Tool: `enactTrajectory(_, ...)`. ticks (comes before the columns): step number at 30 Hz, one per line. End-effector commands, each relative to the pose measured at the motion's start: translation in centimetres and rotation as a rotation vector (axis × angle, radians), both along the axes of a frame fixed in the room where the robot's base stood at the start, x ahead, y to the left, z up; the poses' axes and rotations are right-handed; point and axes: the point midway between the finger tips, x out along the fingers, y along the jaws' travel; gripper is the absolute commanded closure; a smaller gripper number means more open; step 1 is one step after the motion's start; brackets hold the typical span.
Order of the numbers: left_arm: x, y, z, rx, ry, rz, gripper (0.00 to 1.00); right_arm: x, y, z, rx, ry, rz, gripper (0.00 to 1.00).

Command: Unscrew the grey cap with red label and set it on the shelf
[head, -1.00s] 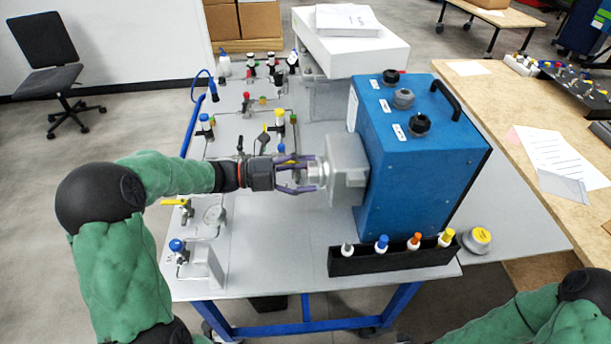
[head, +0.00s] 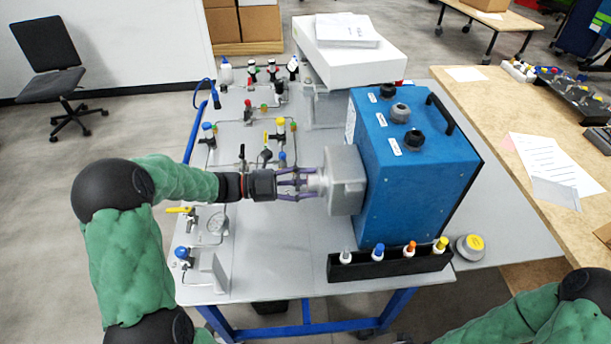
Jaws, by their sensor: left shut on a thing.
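My left gripper (head: 318,183) reaches in from the left and is shut on a silver-grey round cap (head: 316,183) on the left face of the grey metal block (head: 346,180). The block is on the left side of the blue analyser box (head: 414,190). The fingers partly hide the cap, and no red label shows. I cannot tell whether the cap is still threaded on. A grey round cap with a yellow label (head: 470,247) lies at the right, beside the black rack (head: 392,268). No clear shelf can be picked out. My right gripper is out of view.
The rack along the front edge holds several small bottles with coloured caps. A white box (head: 350,50) stands behind. A wooden table (head: 520,185) with papers is at the right.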

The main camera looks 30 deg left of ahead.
Motion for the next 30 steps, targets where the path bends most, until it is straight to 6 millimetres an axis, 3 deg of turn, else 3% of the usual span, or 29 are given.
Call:
enactTrajectory(1,0.3,0.4,0.9,-0.014,0.011,0.011,1.0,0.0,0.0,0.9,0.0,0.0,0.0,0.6)
enactTrajectory(30,0.4,0.5,1.1,-0.306,0.482,0.009,1.0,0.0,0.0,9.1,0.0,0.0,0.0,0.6)
